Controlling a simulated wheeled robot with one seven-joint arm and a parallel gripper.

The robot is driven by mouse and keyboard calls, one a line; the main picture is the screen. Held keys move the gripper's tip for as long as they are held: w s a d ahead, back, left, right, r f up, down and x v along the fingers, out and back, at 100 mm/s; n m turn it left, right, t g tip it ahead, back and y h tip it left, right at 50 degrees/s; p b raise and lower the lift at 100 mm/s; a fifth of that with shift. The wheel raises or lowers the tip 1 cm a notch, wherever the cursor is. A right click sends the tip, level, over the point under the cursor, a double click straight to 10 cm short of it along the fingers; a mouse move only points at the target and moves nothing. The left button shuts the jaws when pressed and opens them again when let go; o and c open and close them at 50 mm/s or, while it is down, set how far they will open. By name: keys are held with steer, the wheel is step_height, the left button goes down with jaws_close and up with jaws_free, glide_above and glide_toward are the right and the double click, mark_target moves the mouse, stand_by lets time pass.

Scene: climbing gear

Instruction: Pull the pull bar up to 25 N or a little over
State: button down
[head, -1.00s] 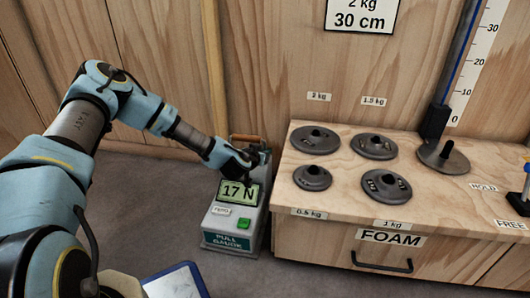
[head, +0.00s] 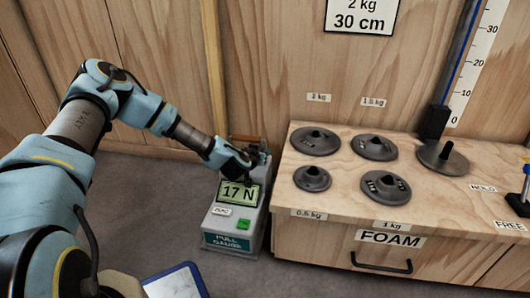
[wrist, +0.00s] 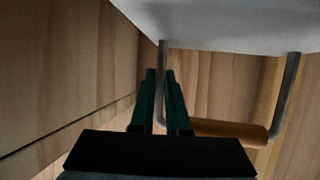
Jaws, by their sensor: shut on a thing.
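The pull gauge (head: 213,228) is a grey box on the floor, left of the wooden bench. Its display (head: 238,193) reads 17 N. The pull bar (head: 243,138) has an orange-brown wooden grip and shows at the top of the gauge, partly behind my gripper (head: 248,156). In the wrist view the wooden pull bar (wrist: 230,129) hangs between two metal rods. The fingers hide that end of the bar.
The bench (head: 330,226) stands close on the right, with several dark weight discs on top and a FOAM drawer (head: 382,262). A wooden wall (head: 270,60) rises behind the gauge. A blue-edged board (head: 175,284) lies at the bottom. Grey floor is clear left of the gauge.

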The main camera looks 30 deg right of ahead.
steer(key=shift+d+r+p, duration=0.1)
steer(key=shift+r+p, duration=2.2)
steer(key=shift+r, duration=0.6)
stand_by(1.1)
steer(key=shift+f, duration=0.1)
steer(key=shift+w+f+b, duration=0.1)
steer(key=shift+f+b, duration=1.55)
steer(key=shift+f, duration=0.9)
steer(key=c, duration=1.2)
jaws_free()
steer(key=o, duration=0.4)
steer(key=shift+f, duration=0.2)
